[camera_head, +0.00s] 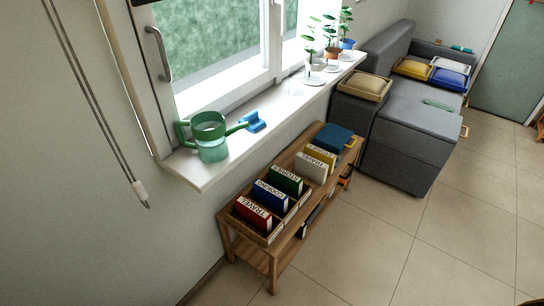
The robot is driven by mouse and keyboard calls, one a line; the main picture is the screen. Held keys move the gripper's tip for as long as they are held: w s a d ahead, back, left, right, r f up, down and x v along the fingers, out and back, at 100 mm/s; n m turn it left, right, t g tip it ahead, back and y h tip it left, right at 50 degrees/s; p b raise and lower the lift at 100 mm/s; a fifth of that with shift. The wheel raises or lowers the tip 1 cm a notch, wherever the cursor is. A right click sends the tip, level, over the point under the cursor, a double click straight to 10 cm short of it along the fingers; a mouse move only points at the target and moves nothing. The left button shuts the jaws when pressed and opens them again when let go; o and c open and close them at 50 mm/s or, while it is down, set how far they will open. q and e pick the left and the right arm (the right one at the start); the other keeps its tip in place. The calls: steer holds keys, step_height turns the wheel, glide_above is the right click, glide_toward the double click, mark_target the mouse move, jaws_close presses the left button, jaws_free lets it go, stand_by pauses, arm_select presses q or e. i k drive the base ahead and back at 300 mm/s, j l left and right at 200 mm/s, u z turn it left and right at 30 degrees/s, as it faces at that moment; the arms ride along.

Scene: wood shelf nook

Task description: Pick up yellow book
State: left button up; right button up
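The yellow book (320,155) stands in a row of books on top of a low wooden shelf (273,258) under the window. Its spine carries dark lettering that looks like "STORIES". It sits between a white book (311,171) in front and a blue object (334,137) behind. The white book hides part of it. Neither of my grippers is in view.
Red (252,214), blue (270,195) and green (286,181) books stand nearer on the shelf. The windowsill above holds a green watering can (211,146) and potted plants (331,50). A grey sofa (408,140) stands beyond. The tiled floor (420,240) at right is clear.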

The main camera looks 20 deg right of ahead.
mark_target(328, 158)
steer(key=i+l+u, duration=0.15)
steer(key=l+u, duration=0.2)
steer(key=u, duration=0.15)
steer(key=l+u, duration=0.95)
steer(key=i+j, duration=0.05)
steer(key=j, duration=0.05)
